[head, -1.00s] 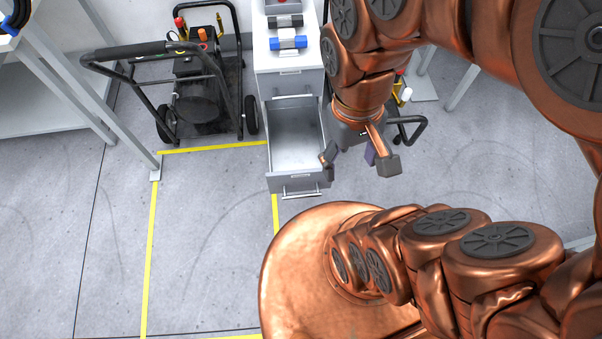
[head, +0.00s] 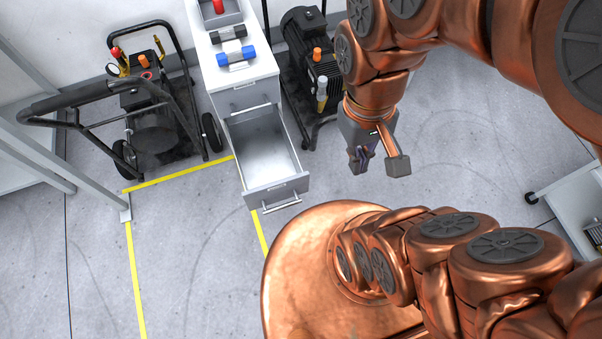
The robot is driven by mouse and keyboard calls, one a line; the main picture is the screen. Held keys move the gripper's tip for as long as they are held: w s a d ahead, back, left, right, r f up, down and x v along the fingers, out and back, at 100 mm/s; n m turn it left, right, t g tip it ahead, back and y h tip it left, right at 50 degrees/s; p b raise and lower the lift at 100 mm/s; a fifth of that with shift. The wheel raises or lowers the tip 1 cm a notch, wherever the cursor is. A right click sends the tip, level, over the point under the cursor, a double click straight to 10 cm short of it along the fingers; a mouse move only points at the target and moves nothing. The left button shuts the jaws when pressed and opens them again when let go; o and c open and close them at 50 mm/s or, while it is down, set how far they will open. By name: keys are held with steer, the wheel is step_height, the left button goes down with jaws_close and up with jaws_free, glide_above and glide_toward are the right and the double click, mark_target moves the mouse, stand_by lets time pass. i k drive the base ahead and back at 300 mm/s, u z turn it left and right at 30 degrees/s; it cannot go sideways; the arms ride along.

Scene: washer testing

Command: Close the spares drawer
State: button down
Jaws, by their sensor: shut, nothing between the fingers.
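The spares drawer (head: 277,191) is pulled out of the white cabinet (head: 243,80), below a closed drawer. Its inside looks empty and its front has a bar handle (head: 282,204). My gripper (head: 379,164) is shut and empty. In the picture it is to the right of the drawer front, with bare floor between them, and it is not touching the drawer.
Blue (head: 236,56) and dark (head: 229,34) cylindrical parts and a grey tray (head: 219,15) are on the cabinet top. Wheeled pressure washers stand left (head: 150,110) and right (head: 312,60) of the cabinet. A white cart (head: 575,205) is at the right edge. The floor before the drawer is clear.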

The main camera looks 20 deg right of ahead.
mark_target(271, 171)
steer(key=z, duration=0.6)
steer(key=k, duration=0.9)
steer(key=u, duration=1.4)
